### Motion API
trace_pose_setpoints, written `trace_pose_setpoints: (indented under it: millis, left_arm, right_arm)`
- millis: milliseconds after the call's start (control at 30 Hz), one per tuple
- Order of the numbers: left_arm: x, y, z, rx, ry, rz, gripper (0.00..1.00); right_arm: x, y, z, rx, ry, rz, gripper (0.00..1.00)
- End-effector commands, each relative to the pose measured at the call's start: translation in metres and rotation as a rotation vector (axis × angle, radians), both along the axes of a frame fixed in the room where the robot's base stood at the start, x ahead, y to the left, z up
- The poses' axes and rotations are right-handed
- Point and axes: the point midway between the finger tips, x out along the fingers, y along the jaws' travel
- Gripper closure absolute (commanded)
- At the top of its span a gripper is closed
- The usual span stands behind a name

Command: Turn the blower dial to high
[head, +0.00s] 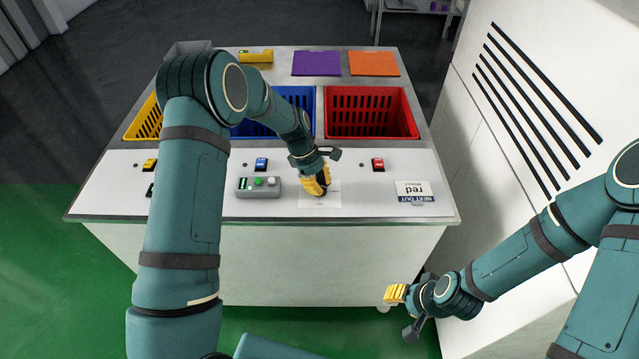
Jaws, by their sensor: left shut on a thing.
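My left gripper (317,187) points down at the white front panel of the counter, right of the grey control box. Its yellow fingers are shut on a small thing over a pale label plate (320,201). I take this to be the blower dial; the fingers hide nearly all of it, so its setting cannot be read. My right gripper (396,294) hangs low in front of the counter's right side, away from the panel. Its yellow fingertips show, but the gap between them is unclear.
Yellow (149,164), blue (261,164) and red (378,164) switches sit behind. Yellow (143,122), blue (290,100) and red (371,113) crates lie beyond. A white cabinet (540,60) bounds the right.

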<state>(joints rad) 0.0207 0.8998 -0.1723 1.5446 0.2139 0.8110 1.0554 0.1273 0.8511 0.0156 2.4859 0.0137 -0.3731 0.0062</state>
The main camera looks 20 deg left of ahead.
Motion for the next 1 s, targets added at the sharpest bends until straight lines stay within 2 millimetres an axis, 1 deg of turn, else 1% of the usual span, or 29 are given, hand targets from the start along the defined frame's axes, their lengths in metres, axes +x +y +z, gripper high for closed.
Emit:
trace_pose_setpoints:
  millis: [600, 1000]
  left_arm:
    - [-0.0012, -0.0015, -0.0026, -0.001, 0.005, -0.591, 1.00]
    - [-0.0015, -0.0010, -0.0025, -0.001, 0.004, -0.909, 1.00]
  right_arm:
    - [-0.0004, 0.0001, -0.0021, 0.000, 0.001, 0.000, 0.53]
    - [-0.0017, 0.0003, -0.0054, 0.001, 0.004, 0.003, 0.53]
